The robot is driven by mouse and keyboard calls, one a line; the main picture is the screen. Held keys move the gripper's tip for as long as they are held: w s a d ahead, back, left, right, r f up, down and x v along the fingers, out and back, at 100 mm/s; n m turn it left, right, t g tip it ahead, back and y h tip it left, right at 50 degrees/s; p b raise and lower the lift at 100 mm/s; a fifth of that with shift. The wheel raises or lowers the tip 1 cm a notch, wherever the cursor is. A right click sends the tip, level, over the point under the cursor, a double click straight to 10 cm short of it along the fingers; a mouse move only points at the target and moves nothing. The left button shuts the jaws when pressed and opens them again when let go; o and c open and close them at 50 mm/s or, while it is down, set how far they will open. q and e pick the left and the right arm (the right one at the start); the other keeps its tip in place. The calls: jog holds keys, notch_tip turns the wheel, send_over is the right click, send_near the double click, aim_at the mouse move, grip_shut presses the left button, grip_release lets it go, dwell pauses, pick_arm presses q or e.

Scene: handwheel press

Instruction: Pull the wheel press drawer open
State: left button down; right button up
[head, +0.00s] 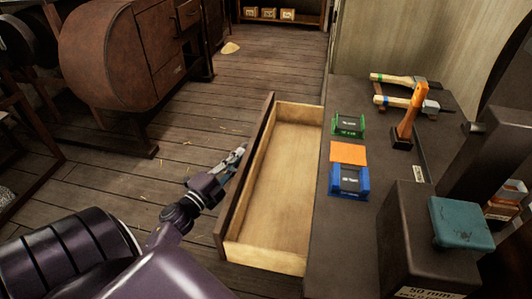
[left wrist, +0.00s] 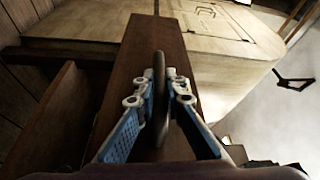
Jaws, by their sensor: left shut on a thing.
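The wooden drawer (head: 278,200) stands pulled out to the left from the dark press table (head: 330,240), and its pale inside is empty. My left gripper (head: 234,160) is at the outer face of the drawer's brown front. In the left wrist view, the blue and grey fingers of my left gripper (left wrist: 160,96) are shut on a dark upright handle (left wrist: 160,110). The handle stands out from the brown drawer front (left wrist: 135,60). In the head view the handle is hidden by the gripper. My right gripper is not in view.
On the table are a green holder (head: 349,124), an orange square (head: 349,153), a blue holder (head: 349,181), hammers (head: 400,80) and a teal block (head: 460,222) on a dark block. A rusty cabinet (head: 120,55) stands back left. The plank floor (head: 190,125) left of the drawer is mostly clear.

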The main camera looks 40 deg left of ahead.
pick_arm(q)
jog(key=s+a, duration=0.3)
jog(key=a, duration=0.3)
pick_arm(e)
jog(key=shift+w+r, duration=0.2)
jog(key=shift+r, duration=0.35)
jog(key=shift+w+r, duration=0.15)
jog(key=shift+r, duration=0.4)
pick_arm(q)
jog(key=c, duration=2)
grip_release()
jog(key=s, duration=0.8)
jog(key=s+f, duration=0.1)
jog(key=s, duration=0.3)
jog(key=shift+d, duration=0.4)
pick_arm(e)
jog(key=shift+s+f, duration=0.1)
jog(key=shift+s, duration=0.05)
